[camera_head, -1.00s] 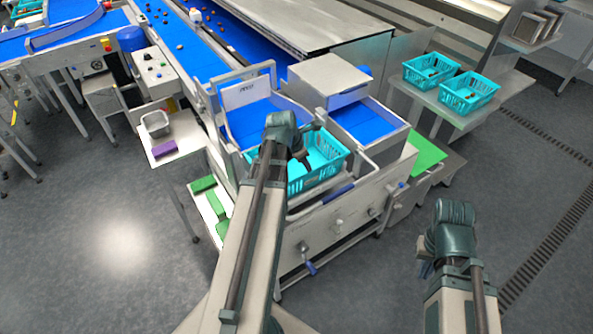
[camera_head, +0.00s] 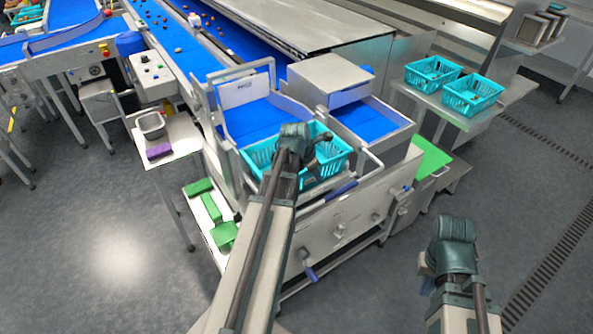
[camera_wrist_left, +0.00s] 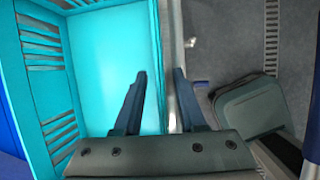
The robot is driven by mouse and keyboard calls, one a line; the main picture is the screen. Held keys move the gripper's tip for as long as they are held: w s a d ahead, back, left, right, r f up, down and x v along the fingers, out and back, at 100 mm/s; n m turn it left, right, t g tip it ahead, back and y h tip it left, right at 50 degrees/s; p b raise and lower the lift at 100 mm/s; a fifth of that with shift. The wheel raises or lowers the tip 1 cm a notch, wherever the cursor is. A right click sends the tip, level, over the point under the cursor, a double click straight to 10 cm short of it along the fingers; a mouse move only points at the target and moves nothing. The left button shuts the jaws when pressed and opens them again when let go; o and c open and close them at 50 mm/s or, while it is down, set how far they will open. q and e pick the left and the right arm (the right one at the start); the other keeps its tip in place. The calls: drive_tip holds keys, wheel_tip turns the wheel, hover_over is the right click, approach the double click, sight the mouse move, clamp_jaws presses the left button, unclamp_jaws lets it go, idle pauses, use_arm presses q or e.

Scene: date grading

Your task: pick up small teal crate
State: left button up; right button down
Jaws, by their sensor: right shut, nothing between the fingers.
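The small teal crate (camera_head: 337,166) sits on the metal stand at the end of the blue conveyor, partly hidden by my left arm. The left wrist view looks down into it; the crate floor (camera_wrist_left: 112,55) there looks bare. My left gripper (camera_head: 318,152) is over the crate. In the left wrist view its two fingers (camera_wrist_left: 160,85) are apart, one on the crate side and one on the outer side of the crate's wall. I cannot see contact. My right gripper (camera_head: 425,272) is shut and empty, away at the lower right over the floor.
Two more teal crates (camera_head: 432,74) stand on a shelf at the upper right. A grey box (camera_head: 330,75) rises behind the crate. A blue-gripped bar (camera_head: 340,190) runs along the stand's front. A side table (camera_head: 180,135) holds a grey tub. The floor at right is clear.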

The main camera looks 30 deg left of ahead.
use_arm(q)
drive_tip(key=shift+w+f, duration=0.25)
drive_tip(key=shift+f, duration=0.35)
drive_tip(key=shift+r, duration=0.1)
drive_tip(key=shift+c, duration=0.2)
clamp_jaws()
idle(0.7)
